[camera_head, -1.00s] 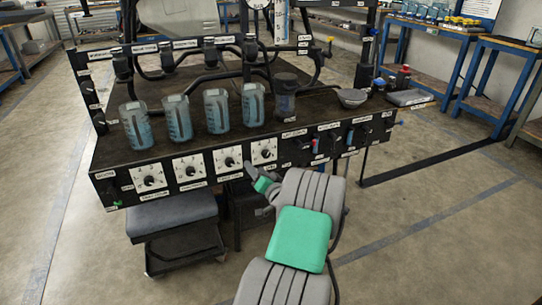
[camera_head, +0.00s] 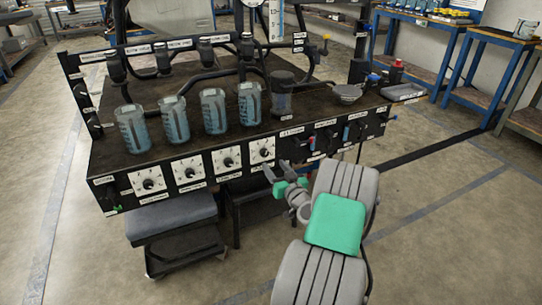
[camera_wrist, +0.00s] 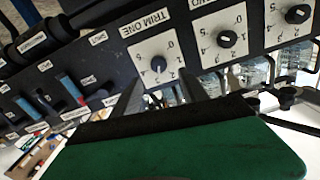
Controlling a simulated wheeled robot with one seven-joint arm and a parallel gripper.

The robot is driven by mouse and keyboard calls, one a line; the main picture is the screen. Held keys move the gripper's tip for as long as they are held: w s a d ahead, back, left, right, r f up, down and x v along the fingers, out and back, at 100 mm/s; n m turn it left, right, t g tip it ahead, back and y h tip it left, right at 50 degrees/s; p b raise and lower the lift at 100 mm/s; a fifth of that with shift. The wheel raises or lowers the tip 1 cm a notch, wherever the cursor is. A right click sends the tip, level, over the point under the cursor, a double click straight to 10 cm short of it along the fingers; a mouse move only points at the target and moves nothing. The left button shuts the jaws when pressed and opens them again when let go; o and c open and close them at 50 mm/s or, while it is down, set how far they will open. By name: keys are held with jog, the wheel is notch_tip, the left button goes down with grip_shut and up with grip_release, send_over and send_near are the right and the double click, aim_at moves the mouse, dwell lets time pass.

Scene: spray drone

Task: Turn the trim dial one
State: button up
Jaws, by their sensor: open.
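The trim one dial (camera_wrist: 158,63) is a black knob on a white numbered plate in the wrist view, with its "TRIM ONE" label (camera_wrist: 145,23) beside it. It appears to be the rightmost dial (camera_head: 264,152) on the bench's front panel in the head view. My gripper (camera_head: 275,168) is open and empty, just in front of and slightly below that dial. In the wrist view my fingers (camera_wrist: 160,98) point toward the plate, with the knob beyond their tips. I see no contact with the knob.
More dials (camera_head: 228,162) sit to the left on the panel. Switches with red and blue parts (camera_head: 313,143) are close on the right. Clear beakers (camera_head: 249,104) stand on the bench top above. A grey stool (camera_head: 172,218) is below. The floor at right is open.

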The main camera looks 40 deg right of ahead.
aim_at(266, 154)
jog(key=b+x, duration=0.1)
jog(key=x, duration=0.7)
jog(key=shift+s+d, duration=0.1)
jog(key=shift+c, duration=0.4)
jog(key=shift+f, duration=0.1)
grip_shut()
